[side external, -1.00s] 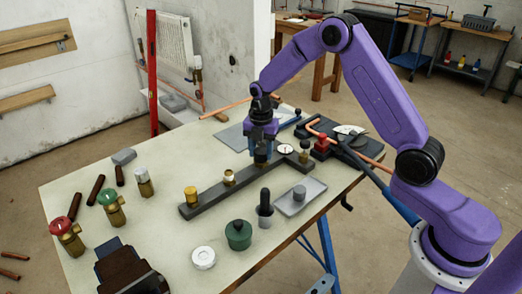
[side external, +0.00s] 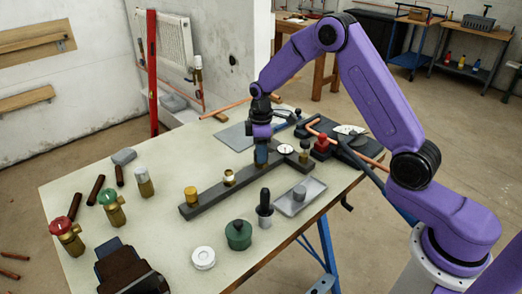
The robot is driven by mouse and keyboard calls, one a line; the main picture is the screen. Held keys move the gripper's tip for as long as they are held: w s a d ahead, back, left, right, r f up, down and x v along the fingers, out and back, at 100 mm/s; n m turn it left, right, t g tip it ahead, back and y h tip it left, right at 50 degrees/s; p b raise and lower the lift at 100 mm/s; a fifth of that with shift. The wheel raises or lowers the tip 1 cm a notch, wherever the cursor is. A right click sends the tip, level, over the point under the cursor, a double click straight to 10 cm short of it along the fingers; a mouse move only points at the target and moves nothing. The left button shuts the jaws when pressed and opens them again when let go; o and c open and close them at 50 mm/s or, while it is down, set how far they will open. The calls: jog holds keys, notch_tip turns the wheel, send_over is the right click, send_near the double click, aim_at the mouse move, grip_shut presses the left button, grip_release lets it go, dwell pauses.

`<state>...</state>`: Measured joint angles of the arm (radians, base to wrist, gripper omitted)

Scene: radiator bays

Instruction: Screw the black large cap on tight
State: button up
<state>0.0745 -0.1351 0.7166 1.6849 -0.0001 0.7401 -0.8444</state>
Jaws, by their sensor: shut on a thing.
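My gripper (side external: 261,157) points straight down over the dark bar (side external: 205,200), at a port between the brass fitting with the white top (side external: 229,177) and the dial gauge (side external: 285,149). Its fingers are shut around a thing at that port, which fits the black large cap. The fingers hide nearly all of it, so its tilt and how far it sits on the thread cannot be seen.
A gold-topped fitting (side external: 191,196) stands on the bar's near end. A grey tray (side external: 315,189), a dark-handled tool (side external: 265,208), a green pot (side external: 238,235) and a white disc (side external: 203,258) stand in front. Brass valves (side external: 67,237) stand at the left.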

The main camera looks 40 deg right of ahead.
jog(key=m, duration=0.7)
jog(key=o, duration=1)
